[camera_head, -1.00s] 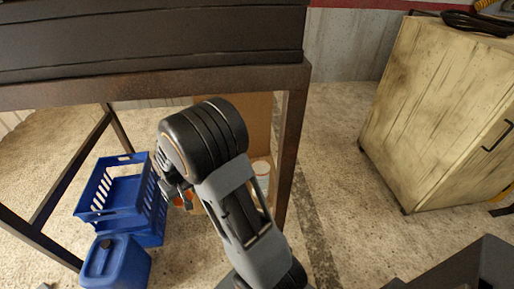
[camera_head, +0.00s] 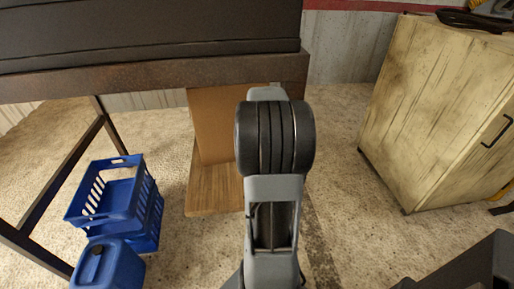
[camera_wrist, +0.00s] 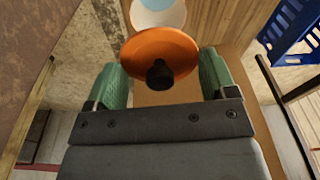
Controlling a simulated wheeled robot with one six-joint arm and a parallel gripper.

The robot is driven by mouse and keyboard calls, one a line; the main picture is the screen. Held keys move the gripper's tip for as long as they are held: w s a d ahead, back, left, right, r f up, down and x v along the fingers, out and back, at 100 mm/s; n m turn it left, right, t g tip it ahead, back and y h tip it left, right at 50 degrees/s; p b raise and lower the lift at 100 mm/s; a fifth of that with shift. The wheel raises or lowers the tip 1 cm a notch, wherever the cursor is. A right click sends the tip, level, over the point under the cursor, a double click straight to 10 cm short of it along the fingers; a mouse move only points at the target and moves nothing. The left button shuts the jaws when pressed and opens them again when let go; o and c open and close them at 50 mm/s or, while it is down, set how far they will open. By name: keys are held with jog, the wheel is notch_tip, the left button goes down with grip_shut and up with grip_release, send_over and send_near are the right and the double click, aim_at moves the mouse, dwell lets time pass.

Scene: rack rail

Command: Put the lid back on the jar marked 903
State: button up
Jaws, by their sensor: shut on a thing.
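An orange lid (camera_wrist: 150,47) with a black knob (camera_wrist: 160,76) is held between the green fingers of my gripper (camera_wrist: 162,74) in the wrist view. The fingers are shut on it. A white open jar (camera_wrist: 158,17) with a pale blue inside shows just beyond the lid, partly covered by it and cut by the top edge. I cannot tell whether lid and jar touch. No number is readable on the jar. In the head view my arm hides my gripper, the lid and the jar.
A wooden board with an upright brown panel (camera_head: 215,125) stands under the dark-topped table (camera_head: 150,80). Blue crates (camera_head: 108,205) and a blue canister (camera_head: 108,265) are at left. A worn cabinet (camera_head: 430,110) stands at right. Bare floor (camera_head: 345,150) lies between table and cabinet.

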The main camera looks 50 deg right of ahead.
notch_tip(320, 180, down, 6)
jog(key=b, duration=0.4)
jog(key=shift+f+b, duration=0.15)
jog(key=shift+b, duration=0.2)
dwell(1.4)
jog(key=shift+f+p, duration=0.15)
jog(key=shift+p, duration=0.2)
dwell(1.4)
jog(key=o, duration=0.8)
jog(key=shift+r, duration=0.2)
jog(key=shift+r+p, duration=2.95)
jog(key=shift+r, duration=0.4)
